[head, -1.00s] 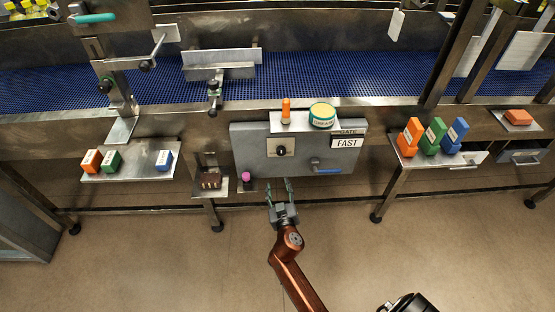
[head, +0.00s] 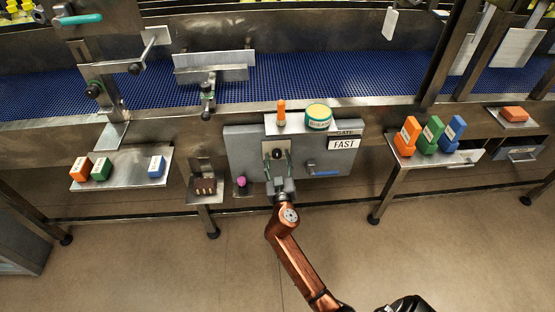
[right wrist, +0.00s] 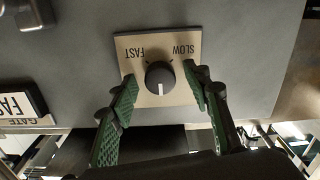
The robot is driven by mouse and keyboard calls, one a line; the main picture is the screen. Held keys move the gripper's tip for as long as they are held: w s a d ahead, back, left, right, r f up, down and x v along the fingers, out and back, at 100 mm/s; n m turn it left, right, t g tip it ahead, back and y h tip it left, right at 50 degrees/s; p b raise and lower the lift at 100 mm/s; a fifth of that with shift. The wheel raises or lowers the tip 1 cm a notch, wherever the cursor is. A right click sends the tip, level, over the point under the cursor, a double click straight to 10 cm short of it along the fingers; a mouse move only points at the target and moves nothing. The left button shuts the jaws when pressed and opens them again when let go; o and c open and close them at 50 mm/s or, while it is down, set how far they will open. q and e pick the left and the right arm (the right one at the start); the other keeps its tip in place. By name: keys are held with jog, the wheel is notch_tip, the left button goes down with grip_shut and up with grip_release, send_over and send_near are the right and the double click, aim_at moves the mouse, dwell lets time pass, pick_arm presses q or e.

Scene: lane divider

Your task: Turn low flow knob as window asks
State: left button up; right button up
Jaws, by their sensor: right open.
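The low flow knob (right wrist: 160,78) is a dark round knob with a white pointer line on a beige plate (right wrist: 182,43) marked FAST and SLOW. In the right wrist view, upside down, the line points down, away from both words. The knob also shows in the head view (head: 277,153) on the grey panel (head: 243,148). The window (head: 344,144) reads FAST. It also shows in the right wrist view (right wrist: 18,103). My right gripper (right wrist: 160,92) is open, its green-padded fingers on either side of the knob with gaps. My left gripper is not in view.
A blue-handled lever (head: 324,172) sits on the panel's lower right. Colored blocks stand on side shelves left and right. The blue conveyor (head: 330,75) runs behind.

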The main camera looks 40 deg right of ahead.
jog(key=shift+c, duration=0.3)
jog(key=c, duration=1.1)
